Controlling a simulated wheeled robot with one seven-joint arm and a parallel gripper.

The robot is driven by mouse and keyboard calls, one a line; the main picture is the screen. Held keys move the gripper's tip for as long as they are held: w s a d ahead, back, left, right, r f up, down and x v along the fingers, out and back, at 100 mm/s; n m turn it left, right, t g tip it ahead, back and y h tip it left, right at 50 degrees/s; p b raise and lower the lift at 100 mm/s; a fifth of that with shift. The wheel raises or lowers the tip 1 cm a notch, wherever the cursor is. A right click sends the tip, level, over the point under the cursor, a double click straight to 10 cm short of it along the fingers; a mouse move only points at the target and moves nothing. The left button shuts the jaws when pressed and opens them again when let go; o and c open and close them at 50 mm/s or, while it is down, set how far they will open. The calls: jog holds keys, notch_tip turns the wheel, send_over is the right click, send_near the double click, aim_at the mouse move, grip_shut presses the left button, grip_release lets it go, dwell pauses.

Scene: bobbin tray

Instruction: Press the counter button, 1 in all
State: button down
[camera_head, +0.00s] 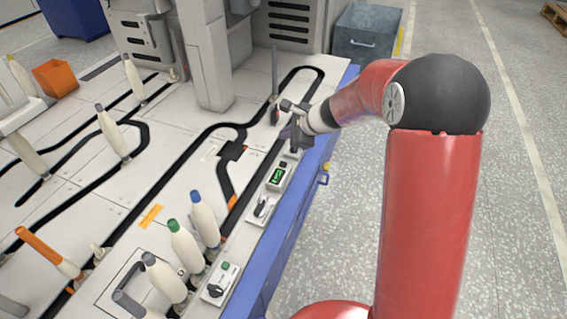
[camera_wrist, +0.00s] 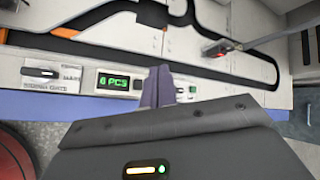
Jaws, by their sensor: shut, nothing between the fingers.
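The counter (camera_head: 278,177) is a small light box with a green-lit display on the machine's front panel. In the wrist view its display (camera_wrist: 113,81) seems to read "6 PCS". A dark button (camera_wrist: 138,84) sits just right of the display, partly beside my fingers. My gripper (camera_wrist: 160,82) is shut and empty, its fingertips over the panel just right of the counter. In the head view my gripper (camera_head: 294,146) is beyond the counter, near the panel's far end. Whether the fingertips touch the panel is hidden.
A rotary switch (camera_head: 263,208) lies on the near side of the counter. Several bobbins, one with a blue tip (camera_head: 205,220), stand nearer. A thin upright rod (camera_head: 275,75) rises beside my gripper. A grey bin (camera_head: 366,35) stands behind; the floor at right is clear.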

jog(key=b, duration=0.5)
send_over(286, 165)
notch_tip(286, 165, down, 7)
jog(key=shift+w+r, duration=0.1)
jog(key=shift+f+b, duration=0.55)
jog(key=shift+f, duration=0.4)
jog(key=shift+f, duration=0.1)
dwell(0.9)
jog(key=shift+f, duration=0.3)
jog(key=shift+f, duration=0.45)
dwell(0.6)
jog(key=shift+r+p, duration=0.65)
jog(key=shift+r, duration=0.25)
